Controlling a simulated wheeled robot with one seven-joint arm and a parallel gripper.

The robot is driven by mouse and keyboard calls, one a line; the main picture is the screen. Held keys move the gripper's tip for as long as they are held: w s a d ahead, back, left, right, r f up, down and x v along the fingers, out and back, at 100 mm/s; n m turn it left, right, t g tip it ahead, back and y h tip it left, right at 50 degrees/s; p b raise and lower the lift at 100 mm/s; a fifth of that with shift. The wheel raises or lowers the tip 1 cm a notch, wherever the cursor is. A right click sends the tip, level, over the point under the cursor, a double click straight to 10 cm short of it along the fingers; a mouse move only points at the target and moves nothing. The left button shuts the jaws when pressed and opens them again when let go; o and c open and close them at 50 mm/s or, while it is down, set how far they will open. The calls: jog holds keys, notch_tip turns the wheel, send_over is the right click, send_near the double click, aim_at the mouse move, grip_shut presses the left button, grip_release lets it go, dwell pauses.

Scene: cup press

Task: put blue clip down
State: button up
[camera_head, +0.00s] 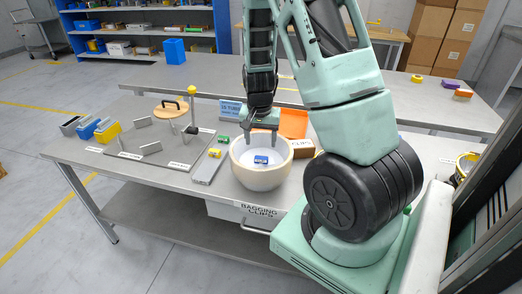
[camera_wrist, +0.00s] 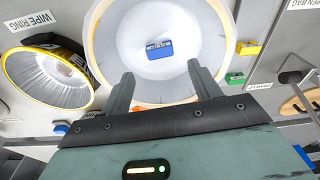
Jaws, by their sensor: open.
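The blue clip (camera_head: 261,160) lies inside a cream bowl (camera_head: 262,182) with a white interior. In the wrist view the blue clip (camera_wrist: 159,50) rests on the bowl's inner floor, ahead of my fingertips. My gripper (camera_head: 261,140) points down over the bowl, with its fingers at the bowl's opening. In the wrist view my gripper (camera_wrist: 160,69) is open, its two fingers wide apart, with nothing between them. The clip is apart from both fingers.
A tray with grey blocks (camera_head: 125,148) is further left.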

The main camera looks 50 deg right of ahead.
notch_tip(320, 180, up, 5)
jog(key=a+r+n+y, duration=0.3)
jog(key=a+n, duration=0.5)
jog(key=a, duration=1.4)
jog(key=s+a+r+n, duration=0.3)
jog(key=s+a+n, duration=0.3)
jog(key=s+a, duration=0.2)
jog(key=s+a+r+n+h, duration=0.1)
jog(key=s+a+r+n, duration=0.1)
jog(key=s+a+n, duration=0.4)
jog(key=s+a, duration=0.2)
jog(key=a, duration=0.1)
jog(key=shift+s+a+r+g, duration=0.3)
jog(key=shift+s+r, duration=0.05)
jog(key=shift+r, duration=0.05)
